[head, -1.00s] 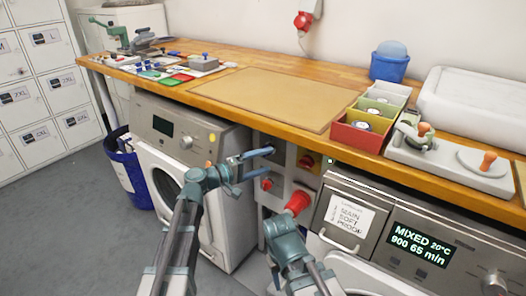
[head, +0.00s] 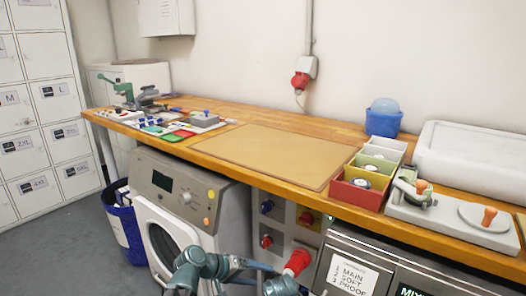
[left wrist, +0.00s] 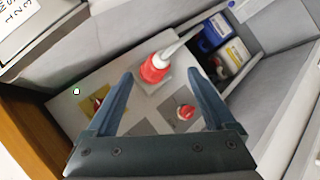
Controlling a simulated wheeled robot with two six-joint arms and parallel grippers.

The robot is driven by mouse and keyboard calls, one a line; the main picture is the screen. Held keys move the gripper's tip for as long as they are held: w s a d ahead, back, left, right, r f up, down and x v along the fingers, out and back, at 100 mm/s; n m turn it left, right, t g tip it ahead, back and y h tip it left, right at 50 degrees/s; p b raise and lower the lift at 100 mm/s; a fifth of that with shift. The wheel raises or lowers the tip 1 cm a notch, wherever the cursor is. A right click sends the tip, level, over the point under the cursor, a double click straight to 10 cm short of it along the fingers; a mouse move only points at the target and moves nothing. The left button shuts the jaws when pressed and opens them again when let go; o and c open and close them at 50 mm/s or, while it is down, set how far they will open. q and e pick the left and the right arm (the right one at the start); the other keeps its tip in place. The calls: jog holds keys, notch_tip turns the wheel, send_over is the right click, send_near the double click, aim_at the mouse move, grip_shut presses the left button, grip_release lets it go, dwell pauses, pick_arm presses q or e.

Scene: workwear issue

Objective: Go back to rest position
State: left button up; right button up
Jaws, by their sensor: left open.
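My left gripper (head: 258,273) is low at the bottom of the head view, in front of the socket panel under the worktop. In the left wrist view its two fingers (left wrist: 162,76) are spread and nothing is held between them. A red plug (left wrist: 155,68) on the panel shows beyond the fingertips; it also shows in the head view (head: 298,262).
The wooden worktop (head: 230,137) has a tan mat (head: 270,155), coloured bins (head: 358,193), a blue bucket (head: 383,122) and a press plate (head: 450,220). A blue bin (head: 122,215) and lockers (head: 40,120) are left; grey floor is clear there.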

pick_arm(q)
jog(key=s+a+f+m+g+y, duration=0.1)
jog(key=s+a+f+g+y, duration=0.1)
jog(key=s+a+f+y, duration=0.4)
jog(key=s+a+f+m+g+y, duration=0.1)
jog(key=s+a+f+g+y, duration=0.15)
jog(key=s+a+y, duration=0.4)
jog(key=s+d+m+h, duration=0.1)
jog(key=s+d+m, duration=0.3)
jog(key=d, duration=0.5)
notch_tip(320, 180, up, 31)
jog(key=p, duration=3.1)
jog(key=shift+a+f+n, duration=0.15)
jog(key=shift+a+n, duration=0.1)
jog(key=shift+n, duration=0.05)
jog(key=shift+h, duration=0.25)
